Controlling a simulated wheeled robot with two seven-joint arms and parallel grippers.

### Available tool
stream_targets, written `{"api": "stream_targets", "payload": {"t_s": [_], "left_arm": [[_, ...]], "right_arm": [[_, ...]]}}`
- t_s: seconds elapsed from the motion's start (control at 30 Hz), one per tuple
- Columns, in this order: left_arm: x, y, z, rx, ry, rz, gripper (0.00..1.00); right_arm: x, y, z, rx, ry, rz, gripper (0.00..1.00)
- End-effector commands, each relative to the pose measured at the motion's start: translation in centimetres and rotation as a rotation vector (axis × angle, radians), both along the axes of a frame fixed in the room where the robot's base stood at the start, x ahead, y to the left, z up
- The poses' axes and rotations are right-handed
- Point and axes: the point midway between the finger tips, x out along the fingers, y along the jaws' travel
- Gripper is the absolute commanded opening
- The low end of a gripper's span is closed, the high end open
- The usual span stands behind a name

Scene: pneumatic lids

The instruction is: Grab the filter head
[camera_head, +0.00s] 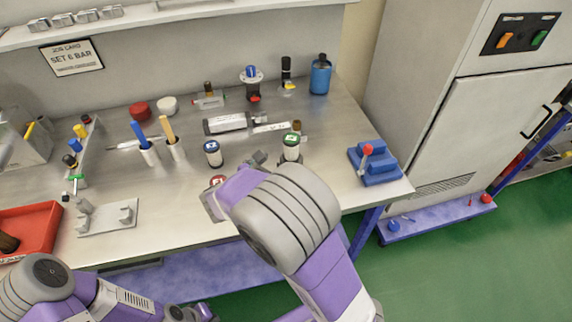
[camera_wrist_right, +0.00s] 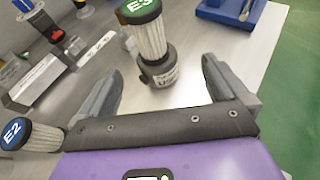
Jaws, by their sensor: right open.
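No part is plainly marked as the filter head, and I cannot tell for sure which it is. A pleated white filter element with a green top marked E3 (camera_head: 291,140) stands on the bench. In the right wrist view the E3 element (camera_wrist_right: 150,35) rises from a dark round base with a partly readable label (camera_wrist_right: 163,75), ahead of my jaws. My right gripper (camera_head: 258,162) is open and empty, low over the bench's front. In its wrist view the open fingers (camera_wrist_right: 163,70) flank the dark base without visible contact.
A blue-topped E2 element (camera_head: 212,150) and a red-topped E1 piece (camera_head: 217,181) are left of E3. A blue block with a red knob (camera_head: 374,165) stands right. A metal fixture (camera_head: 226,122) and a blue bottle (camera_head: 320,75) are behind. A red tray (camera_head: 30,225) is far left.

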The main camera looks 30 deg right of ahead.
Motion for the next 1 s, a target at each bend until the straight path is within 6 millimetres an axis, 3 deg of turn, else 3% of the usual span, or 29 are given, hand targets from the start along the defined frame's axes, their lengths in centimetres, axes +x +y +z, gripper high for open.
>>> {"api": "stream_targets", "payload": {"t_s": [0.03,0.13,0.37,0.8,1.0], "left_arm": [[0.0,0.0,-1.3,0.000,0.000,0.000,0.00],[0.0,0.0,-2.1,0.000,-0.001,0.000,0.00],[0.0,0.0,-2.8,0.000,-0.001,0.000,0.00],[0.0,0.0,-4.9,0.000,-0.001,0.000,0.00],[0.1,0.0,-4.9,0.000,-0.001,0.000,0.00]], "right_arm": [[0.0,0.0,-1.3,0.000,0.000,0.000,1.00],[0.0,0.0,-2.1,0.001,0.000,-0.001,1.00],[0.7,-1.5,-3.0,0.001,0.000,-0.004,1.00],[3.0,-6.1,-5.1,0.002,-0.001,-0.004,1.00],[3.1,-6.3,-5.1,0.002,0.000,-0.001,1.00]]}}
